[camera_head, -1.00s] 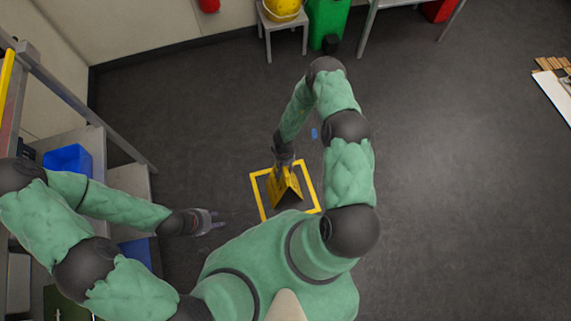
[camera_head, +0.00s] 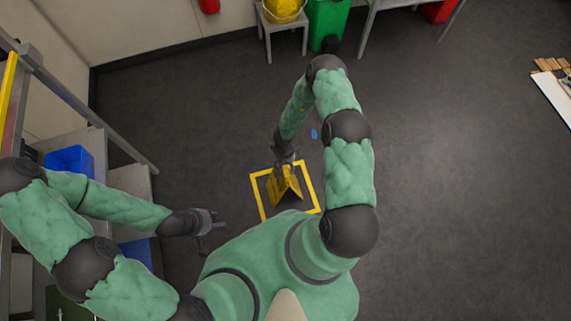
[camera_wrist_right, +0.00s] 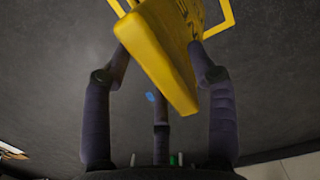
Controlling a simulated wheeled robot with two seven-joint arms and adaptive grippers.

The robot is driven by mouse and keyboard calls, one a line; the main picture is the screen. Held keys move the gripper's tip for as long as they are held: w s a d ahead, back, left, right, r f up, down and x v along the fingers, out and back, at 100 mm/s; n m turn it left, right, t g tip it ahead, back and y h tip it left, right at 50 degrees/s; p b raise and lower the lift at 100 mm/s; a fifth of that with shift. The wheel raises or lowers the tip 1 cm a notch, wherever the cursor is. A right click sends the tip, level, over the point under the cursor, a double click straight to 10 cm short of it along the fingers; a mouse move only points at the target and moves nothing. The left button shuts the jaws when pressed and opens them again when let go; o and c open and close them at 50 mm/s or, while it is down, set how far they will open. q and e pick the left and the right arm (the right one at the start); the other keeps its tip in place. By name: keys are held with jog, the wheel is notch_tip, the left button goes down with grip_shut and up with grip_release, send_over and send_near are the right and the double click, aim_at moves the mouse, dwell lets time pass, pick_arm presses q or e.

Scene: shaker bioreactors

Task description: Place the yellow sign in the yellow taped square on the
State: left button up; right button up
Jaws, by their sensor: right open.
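The yellow sign (camera_head: 287,187) stands like a tent inside the yellow taped square (camera_head: 311,190) on the dark floor. My right gripper (camera_head: 284,163) is at the top of the sign. In the right wrist view, the sign (camera_wrist_right: 162,60) lies between the open fingers of the right gripper (camera_wrist_right: 160,62), with a bit of the tape (camera_wrist_right: 226,14) beyond. I cannot tell whether the fingers touch it. My left gripper (camera_head: 213,235) is open and empty, out to the left of the square.
A grey shelf rack (camera_head: 88,140) with blue bins (camera_head: 70,160) stands at the left. A stool (camera_head: 284,25) with a yellow bucket, a green bin (camera_head: 326,22) and a table stand along the back. A small blue item (camera_head: 314,133) lies beyond the square.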

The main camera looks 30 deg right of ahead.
jog(key=r+p, duration=0.1)
jog(key=r, duration=0.2)
jog(key=r+p, duration=0.2)
jog(key=r, duration=0.1)
jog(key=w+r+p, duration=0.1)
jog(key=r, duration=0.2)
jog(key=shift+d+r+p, duration=0.1)
jog(key=shift+r+p, duration=0.15)
jog(key=shift+p, duration=0.05)
jog(key=s+a+r+t+y, duration=0.1)
jog(key=s+a+r+y, duration=0.2)
jog(key=s+a+r, duration=0.9)
jog(key=a, duration=0.3)
jog(key=shift+a+r+t+y, duration=0.2)
jog(key=shift+r+t+y, duration=0.1)
jog(key=shift+r+t, duration=0.1)
jog(key=shift+s+d, duration=0.1)
